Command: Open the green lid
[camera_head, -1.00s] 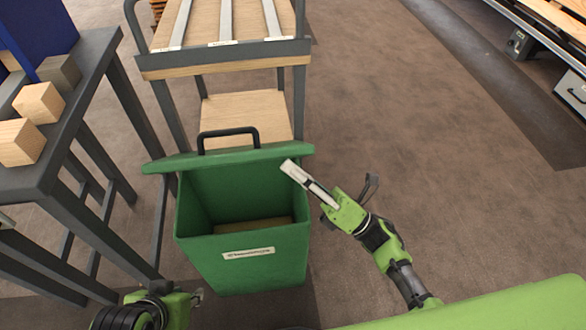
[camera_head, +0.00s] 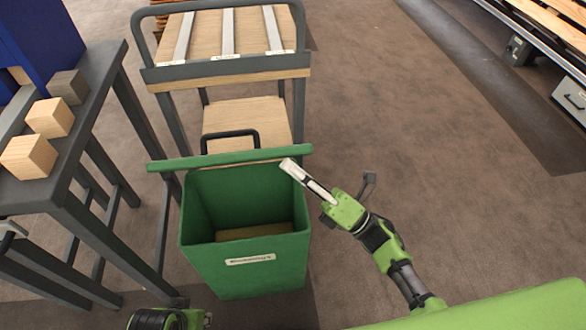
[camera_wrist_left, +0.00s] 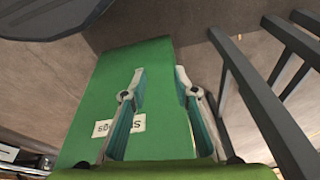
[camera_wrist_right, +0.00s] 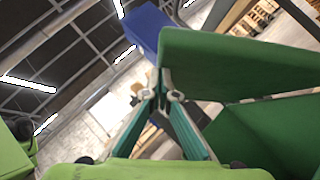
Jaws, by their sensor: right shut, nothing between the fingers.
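The green lid (camera_head: 232,157) stands raised at the back of the green bin (camera_head: 215,268), seen nearly edge-on, with a black handle (camera_head: 230,133) behind it. The bin's mouth is uncovered and something light brown lies inside. My right gripper (camera_head: 286,164) is shut and empty at the lid's right end; whether it touches is unclear. In the right wrist view its closed fingertips (camera_wrist_right: 164,78) are beside the lid panel (camera_wrist_right: 235,62). My left gripper, mostly cut off in the head view, has its fingers apart (camera_wrist_left: 160,77) before the labelled bin wall (camera_wrist_left: 118,65), nothing between them.
A dark table (camera_head: 95,90) with several wooden blocks stands at the left. A trolley (camera_head: 228,74) with wooden shelves is close behind the bin. The floor to the right is clear, up to a conveyor at the upper right.

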